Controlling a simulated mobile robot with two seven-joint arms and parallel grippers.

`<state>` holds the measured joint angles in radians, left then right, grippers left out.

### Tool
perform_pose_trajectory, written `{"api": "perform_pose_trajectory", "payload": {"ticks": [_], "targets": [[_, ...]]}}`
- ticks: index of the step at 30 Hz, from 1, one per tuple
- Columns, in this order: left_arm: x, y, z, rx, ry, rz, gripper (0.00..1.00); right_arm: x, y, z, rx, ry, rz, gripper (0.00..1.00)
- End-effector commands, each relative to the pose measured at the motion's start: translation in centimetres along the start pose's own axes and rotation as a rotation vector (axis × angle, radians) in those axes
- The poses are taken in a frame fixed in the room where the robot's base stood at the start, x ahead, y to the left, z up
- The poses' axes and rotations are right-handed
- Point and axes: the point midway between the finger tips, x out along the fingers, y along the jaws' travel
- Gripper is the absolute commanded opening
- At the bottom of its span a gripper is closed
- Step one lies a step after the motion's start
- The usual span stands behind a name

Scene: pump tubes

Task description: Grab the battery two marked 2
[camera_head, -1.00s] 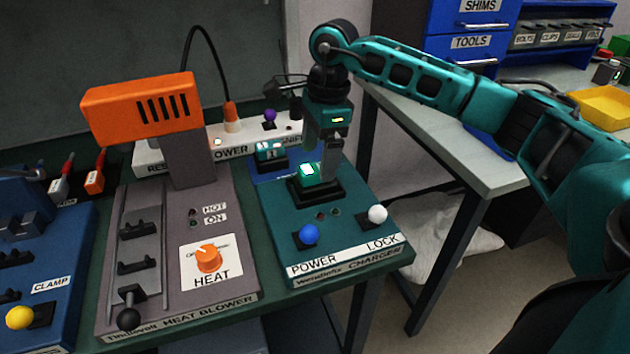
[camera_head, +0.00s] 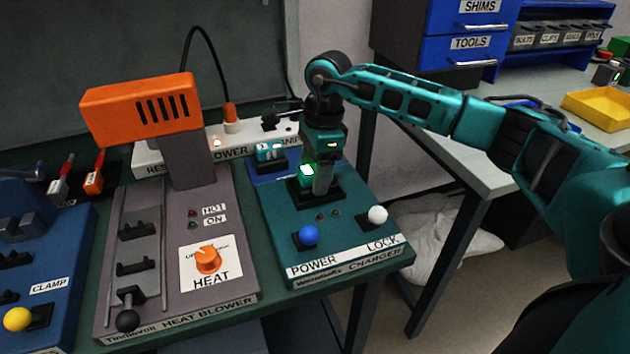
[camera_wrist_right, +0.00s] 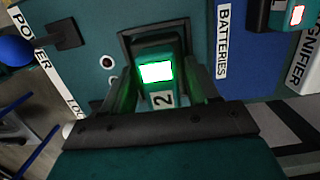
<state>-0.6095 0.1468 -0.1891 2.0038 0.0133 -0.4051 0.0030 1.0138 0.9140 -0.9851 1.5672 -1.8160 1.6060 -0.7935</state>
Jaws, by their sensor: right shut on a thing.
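The battery marked 2 (camera_wrist_right: 160,62) is a teal block with a lit green-white window and a white label reading 2, seated in the black-rimmed socket of the charger. In the head view the battery (camera_head: 307,172) shows its lit window, partly covered by my right gripper. My right gripper (camera_wrist_right: 165,85) points down at the charger, its fingers on both sides of the battery and shut on it; it also shows in the head view (camera_head: 322,180). The charger (camera_head: 350,225) is a teal box labelled POWER and LOCK. My left gripper is not in view.
Another battery (camera_head: 270,151) sits on the blue battery holder (camera_head: 264,174) behind the charger. A blue knob (camera_head: 307,236) and a white knob (camera_head: 377,215) stand on the charger's front. The orange-topped heat blower (camera_head: 145,108) stands to the left. A yellow tray (camera_head: 600,106) lies on the right table.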

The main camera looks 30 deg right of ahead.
Motion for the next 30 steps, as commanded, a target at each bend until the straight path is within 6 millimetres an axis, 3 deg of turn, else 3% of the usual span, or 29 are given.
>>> {"api": "perform_pose_trajectory", "payload": {"ticks": [2, 13, 23, 30], "targets": [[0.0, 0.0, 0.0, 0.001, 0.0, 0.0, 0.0, 0.0, 0.0, 0.0, 0.0, 0.0, 0.0, 0.44], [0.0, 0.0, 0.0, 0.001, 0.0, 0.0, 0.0, -0.1, 0.0, 0.0, 0.0, -0.001, -0.002, 0.09], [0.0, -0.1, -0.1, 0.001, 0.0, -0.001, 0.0, -0.9, -0.1, 0.1, 0.0, -0.002, -0.003, 0.08], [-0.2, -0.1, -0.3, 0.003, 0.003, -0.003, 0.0, -4.9, -0.1, 0.7, -0.001, -0.004, -0.007, 0.08]]}}
